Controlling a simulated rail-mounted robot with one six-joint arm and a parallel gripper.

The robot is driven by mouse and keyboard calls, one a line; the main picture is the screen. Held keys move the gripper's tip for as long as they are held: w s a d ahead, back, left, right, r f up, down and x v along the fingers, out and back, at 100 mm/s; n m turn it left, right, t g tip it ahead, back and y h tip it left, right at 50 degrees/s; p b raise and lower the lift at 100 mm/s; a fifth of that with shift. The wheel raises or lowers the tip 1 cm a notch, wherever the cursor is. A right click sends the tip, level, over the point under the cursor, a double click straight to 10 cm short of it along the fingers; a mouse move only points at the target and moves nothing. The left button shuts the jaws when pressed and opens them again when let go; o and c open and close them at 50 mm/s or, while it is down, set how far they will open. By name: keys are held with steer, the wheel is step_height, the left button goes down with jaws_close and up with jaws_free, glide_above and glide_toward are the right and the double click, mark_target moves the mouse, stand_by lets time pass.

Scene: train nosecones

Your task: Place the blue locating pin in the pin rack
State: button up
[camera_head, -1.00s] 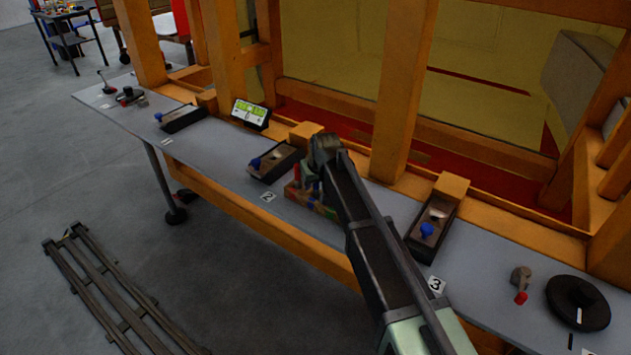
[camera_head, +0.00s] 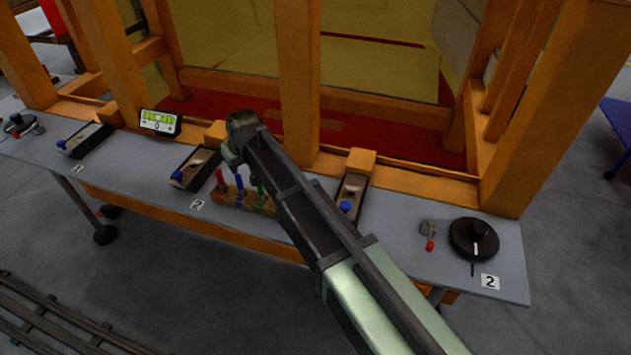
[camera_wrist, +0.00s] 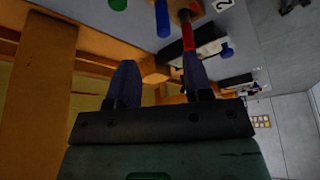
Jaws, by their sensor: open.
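The pin rack (camera_head: 228,199) is a low wooden block at the front of the grey bench. A red pin (camera_head: 219,180), the blue locating pin (camera_head: 239,188) and a green pin (camera_head: 261,191) stand upright in it. In the wrist view the blue pin (camera_wrist: 162,18) shows at the top between the green pin (camera_wrist: 118,4) and the red pin (camera_wrist: 187,35). My gripper (camera_wrist: 158,68) is open, with nothing between its fingers. The red pin overlaps its right finger in the picture; I cannot tell if they touch. In the head view my arm hides the fingers and the rack's right end.
Dark trays with blue knobs (camera_head: 195,168) (camera_head: 351,200) (camera_head: 85,139) line the bench. A green display (camera_head: 160,122) stands behind. A black dial (camera_head: 473,239) and a red-tipped lever (camera_head: 429,236) sit at the right. Orange posts (camera_head: 299,80) rise behind.

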steer(key=s+d+m+g+h, duration=0.1)
steer(key=s+d+m, duration=0.15)
steer(key=d, duration=0.85)
steer(key=s+d+m+h, duration=0.1)
steer(key=s+d, duration=0.3)
steer(key=d, duration=0.7)
steer(key=s+d+f+m+g, duration=0.1)
steer(key=s+d+m, duration=0.3)
steer(key=s+d, duration=1)
steer(key=d+g, duration=0.1)
steer(key=d, duration=0.2)
steer(key=shift+d+h, duration=0.25)
steer(key=shift+h, duration=0.15)
steer(key=shift+f, duration=0.1)
